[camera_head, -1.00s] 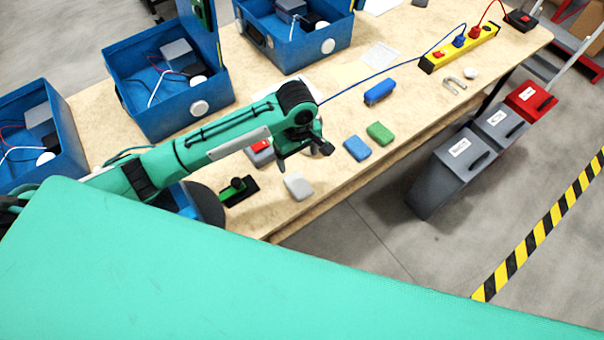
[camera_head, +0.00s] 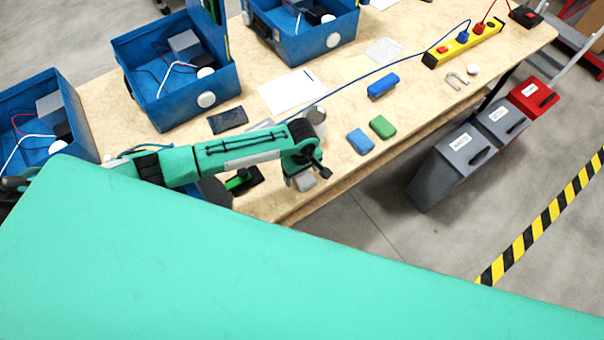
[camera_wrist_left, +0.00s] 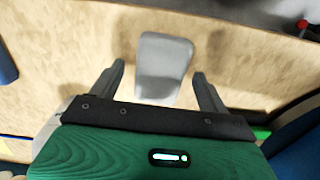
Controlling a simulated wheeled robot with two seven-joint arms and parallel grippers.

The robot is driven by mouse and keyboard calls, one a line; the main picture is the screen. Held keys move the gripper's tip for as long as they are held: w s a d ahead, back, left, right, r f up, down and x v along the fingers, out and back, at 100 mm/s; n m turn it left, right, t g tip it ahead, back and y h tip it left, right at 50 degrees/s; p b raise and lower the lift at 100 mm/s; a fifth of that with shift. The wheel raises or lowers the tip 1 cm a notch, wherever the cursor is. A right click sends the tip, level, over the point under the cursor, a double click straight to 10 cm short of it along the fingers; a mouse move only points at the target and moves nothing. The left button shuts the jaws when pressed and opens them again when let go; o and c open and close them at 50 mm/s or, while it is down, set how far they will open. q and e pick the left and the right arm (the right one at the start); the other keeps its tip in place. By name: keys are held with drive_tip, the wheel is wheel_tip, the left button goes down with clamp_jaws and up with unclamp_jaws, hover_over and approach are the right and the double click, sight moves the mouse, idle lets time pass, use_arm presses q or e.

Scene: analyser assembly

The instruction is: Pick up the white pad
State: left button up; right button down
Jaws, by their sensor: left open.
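The white pad (camera_wrist_left: 164,62) lies flat on the wooden table and looks pale grey. In the left wrist view it sits between and slightly beyond the two fingertips of my left gripper (camera_wrist_left: 158,72), which is open. In the head view the pad (camera_head: 304,182) shows near the table's front edge, partly hidden by my left gripper (camera_head: 306,176), which is over it. No contact between fingers and pad is visible. My right gripper is not in view.
A blue pad (camera_head: 360,141) and a green pad (camera_head: 382,127) lie to the right. A green-handled tool (camera_head: 243,181) is to the left. Blue bins (camera_head: 190,108) stand behind. Grey and red bins (camera_head: 532,95) stand on the floor at right.

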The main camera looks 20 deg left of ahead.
sight(302, 174)
use_arm(q)
drive_tip(key=c, duration=1.1)
drive_tip(key=shift+o, duration=0.2)
drive_tip(key=shift+r, duration=0.15)
wheel_tip(302, 174, up, 20)
drive_tip(key=b, duration=0.3)
